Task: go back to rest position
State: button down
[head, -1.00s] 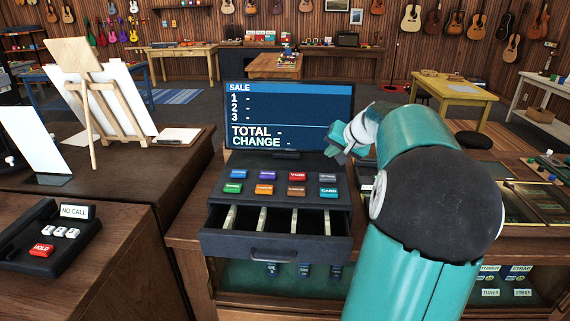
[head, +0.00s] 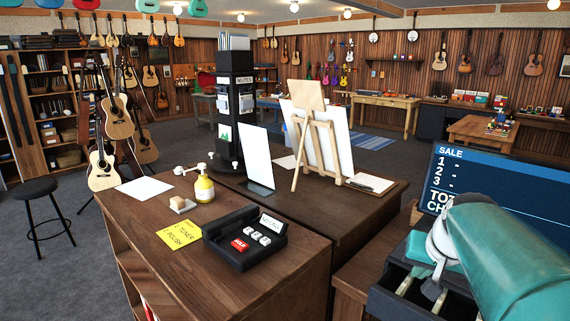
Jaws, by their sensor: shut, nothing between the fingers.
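My teal arm (head: 515,265) reaches in from the lower right in the head view. My gripper (head: 432,290) is shut and empty, small and partly hidden by my arm. It hangs over the open drawer of the cash register (head: 395,298); I cannot tell whether it touches it. The register's blue screen (head: 462,180) shows SALE, with rows 1 to 3, and is partly covered by my arm. The register's keys are hidden behind my arm.
Behind are an easel (head: 318,140) and a black display tower (head: 236,100). A black stool (head: 38,188) stands left on open carpet.

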jog(key=s+a+f+n, duration=0.2)
jog(key=s+a, duration=0.5)
jog(key=a, duration=0.1)
jog(key=s+a+f+n, duration=0.2)
jog(key=s+a+n, duration=0.1)
jog(key=s+a, duration=0.4)
jog(key=shift+s+a+f+y, duration=0.25)
jog(key=shift+a+f+y, duration=0.15)
jog(key=shift+a, duration=0.1)
